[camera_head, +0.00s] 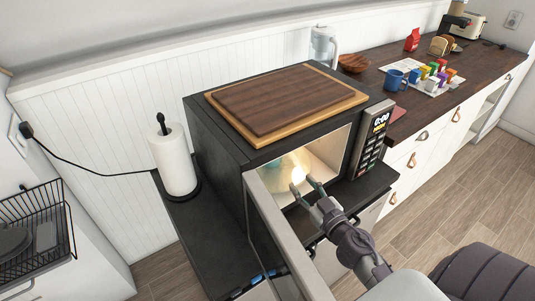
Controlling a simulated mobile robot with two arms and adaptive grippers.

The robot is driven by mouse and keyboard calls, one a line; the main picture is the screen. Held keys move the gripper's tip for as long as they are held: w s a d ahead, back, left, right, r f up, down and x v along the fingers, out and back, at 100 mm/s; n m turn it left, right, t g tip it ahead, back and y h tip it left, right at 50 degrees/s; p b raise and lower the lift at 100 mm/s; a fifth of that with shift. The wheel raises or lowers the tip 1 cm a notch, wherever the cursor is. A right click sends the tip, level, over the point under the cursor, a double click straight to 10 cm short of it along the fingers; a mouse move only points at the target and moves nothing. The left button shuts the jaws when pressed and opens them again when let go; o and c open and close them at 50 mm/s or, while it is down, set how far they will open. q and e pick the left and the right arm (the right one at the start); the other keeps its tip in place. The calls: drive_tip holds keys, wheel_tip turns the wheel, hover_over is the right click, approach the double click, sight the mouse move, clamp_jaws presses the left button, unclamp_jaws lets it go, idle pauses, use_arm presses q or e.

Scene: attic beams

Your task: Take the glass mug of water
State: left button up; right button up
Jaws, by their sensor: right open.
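A black microwave (228,160) stands on a dark cabinet with its door (279,232) swung open toward me. Its lit inside holds a pale, glassy round shape (284,170) with a bright glare, which looks like the glass mug; its outline and handle are unclear. My right gripper (303,188) is open at the microwave opening, its fingertips just in front of and to the right of that shape. I cannot tell whether they touch it. My left gripper is not in view.
A wooden cutting board (285,101) lies on the microwave. A paper towel roll (174,163) stands to its left. A blue mug (396,80), small colourful items, a wooden bowl (354,63) and a glass pitcher (323,46) are on the back right counter.

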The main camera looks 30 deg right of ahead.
sight(284, 162)
drive_tip(key=w+p, duration=0.1)
drive_tip(key=w, duration=0.6)
drive_tip(key=shift+d, duration=0.2)
drive_tip(key=shift+w+d+f+b, duration=0.15)
drive_tip(key=shift+w+f, duration=0.05)
drive_tip(key=shift+w, duration=0.85)
drive_tip(key=shift+w+d+f+b, duration=0.1)
drive_tip(key=shift+w+f, duration=0.1)
drive_tip(key=shift+w, duration=0.85)
drive_tip(key=shift+w+d+f+b, duration=0.15)
drive_tip(key=shift+w+f, duration=0.05)
drive_tip(key=shift+w, duration=0.85)
drive_tip(key=shift+s+r, duration=0.1)
drive_tip(key=shift+c, duration=0.2)
clamp_jaws()
